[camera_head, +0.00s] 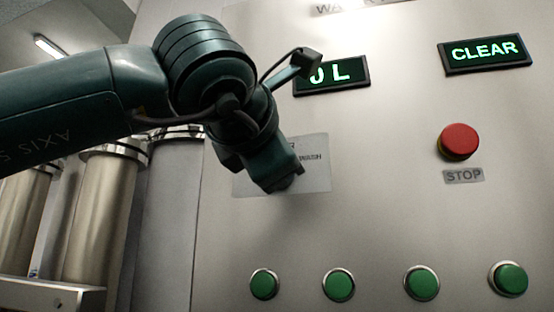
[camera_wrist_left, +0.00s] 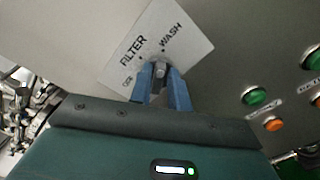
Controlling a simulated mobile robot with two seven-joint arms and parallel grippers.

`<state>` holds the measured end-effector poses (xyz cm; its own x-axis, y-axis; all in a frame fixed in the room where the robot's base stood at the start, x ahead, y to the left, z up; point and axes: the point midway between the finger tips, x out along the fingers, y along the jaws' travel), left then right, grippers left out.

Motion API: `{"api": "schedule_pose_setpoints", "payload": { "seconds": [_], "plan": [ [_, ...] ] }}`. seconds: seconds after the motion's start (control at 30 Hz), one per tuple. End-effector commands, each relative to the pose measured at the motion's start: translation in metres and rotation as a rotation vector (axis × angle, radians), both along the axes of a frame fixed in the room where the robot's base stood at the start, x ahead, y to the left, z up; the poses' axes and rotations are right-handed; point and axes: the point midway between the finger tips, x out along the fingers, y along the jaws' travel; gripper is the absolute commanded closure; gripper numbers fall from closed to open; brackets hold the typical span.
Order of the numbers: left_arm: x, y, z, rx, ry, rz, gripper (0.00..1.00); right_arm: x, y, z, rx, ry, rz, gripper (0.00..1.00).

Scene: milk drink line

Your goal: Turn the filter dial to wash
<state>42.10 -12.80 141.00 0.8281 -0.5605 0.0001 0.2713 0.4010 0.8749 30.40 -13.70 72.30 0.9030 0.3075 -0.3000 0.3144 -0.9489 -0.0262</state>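The filter dial (camera_wrist_left: 160,70) is a small grey metal knob on a pale label plate (camera_wrist_left: 190,40) printed FILTER and WASH, with a third, smaller word at the lower left. The plate also shows in the head view (camera_head: 317,178), where my left arm hides the dial and part of the print. My left gripper (camera_wrist_left: 160,74) has its two blue fingers on either side of the dial, close against it, and looks shut on it. In the head view the left gripper (camera_head: 287,182) reaches the plate from the upper left. The dial's pointing direction is not clear. My right gripper is not in view.
The upright steel panel carries a lit CLEAR display (camera_head: 486,52), a partly covered display (camera_head: 345,72), a red STOP button (camera_head: 459,141) and several green buttons (camera_head: 339,285) below. Steel cylinders (camera_head: 98,215) stand at left. Orange buttons (camera_wrist_left: 274,124) show in the wrist view.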

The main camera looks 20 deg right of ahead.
Motion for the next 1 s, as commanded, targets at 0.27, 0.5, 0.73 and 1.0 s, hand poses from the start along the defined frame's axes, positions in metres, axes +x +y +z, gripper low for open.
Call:
{"api": "schedule_pose_setpoints", "payload": {
  "seconds": [0.27,0.5,0.73,1.0],
  "plan": [
    [0.0,0.0,0.0,-0.002,0.001,0.0,0.66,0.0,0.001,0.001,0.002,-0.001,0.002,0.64],
    [-0.005,0.004,0.0,-0.003,0.001,0.0,0.66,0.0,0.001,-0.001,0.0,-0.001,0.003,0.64],
    [-0.039,0.027,-0.001,-0.003,-0.003,-0.001,0.66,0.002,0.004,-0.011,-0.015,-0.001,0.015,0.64],
    [-0.087,0.059,-0.001,-0.002,-0.001,0.0,0.66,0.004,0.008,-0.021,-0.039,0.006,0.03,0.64]
  ]
}}
